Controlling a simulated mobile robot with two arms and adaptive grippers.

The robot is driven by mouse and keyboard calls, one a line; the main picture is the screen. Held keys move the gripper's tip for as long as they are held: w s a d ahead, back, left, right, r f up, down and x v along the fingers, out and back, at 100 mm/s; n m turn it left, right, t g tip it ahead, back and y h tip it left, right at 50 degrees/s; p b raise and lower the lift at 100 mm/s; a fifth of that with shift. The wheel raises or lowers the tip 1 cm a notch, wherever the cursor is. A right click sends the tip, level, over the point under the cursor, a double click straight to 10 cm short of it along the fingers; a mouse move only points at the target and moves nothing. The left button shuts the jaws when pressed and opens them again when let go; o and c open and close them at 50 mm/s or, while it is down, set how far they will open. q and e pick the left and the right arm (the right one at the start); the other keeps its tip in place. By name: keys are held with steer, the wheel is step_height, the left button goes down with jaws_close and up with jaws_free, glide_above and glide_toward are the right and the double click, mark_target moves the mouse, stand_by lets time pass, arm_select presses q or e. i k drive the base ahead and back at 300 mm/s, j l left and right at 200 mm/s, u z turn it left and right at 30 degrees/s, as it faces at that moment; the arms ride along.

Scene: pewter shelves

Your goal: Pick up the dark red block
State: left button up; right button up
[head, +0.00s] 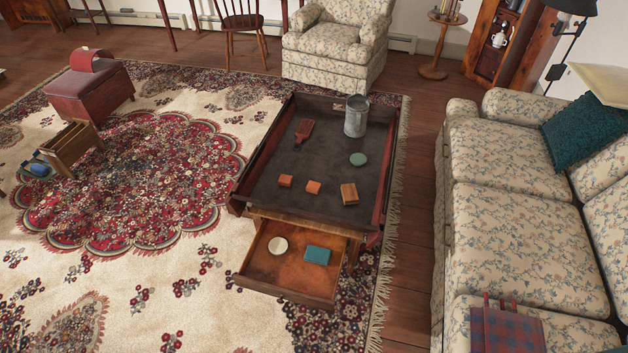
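A coffee table (271,205) with a dark sunken top stands in the middle of the head view. A dark red, flat piece (304,131) with a narrow end lies towards the back left of its top; it is the only dark red item there, and I cannot tell whether it is a plain block. Two small orange-brown blocks (286,181) (313,187) and a larger brown block (349,194) lie near the front of the top. Neither of my grippers is in view.
A metal can (356,116) and a green disc (358,159) are on the table's right side. The open drawer (275,276) below holds a cream disc (278,245) and a teal block (317,255). A floral sofa (515,170) stands right; the carpet left is mostly clear.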

mark_target(285, 181)
steer(key=i+j+z, duration=0.15)
steer(key=j+z, duration=0.15)
steer(key=z, duration=0.2)
steer(key=i+j+z, duration=0.1)
steer(key=j+z, duration=0.65)
steer(key=z, duration=0.25)
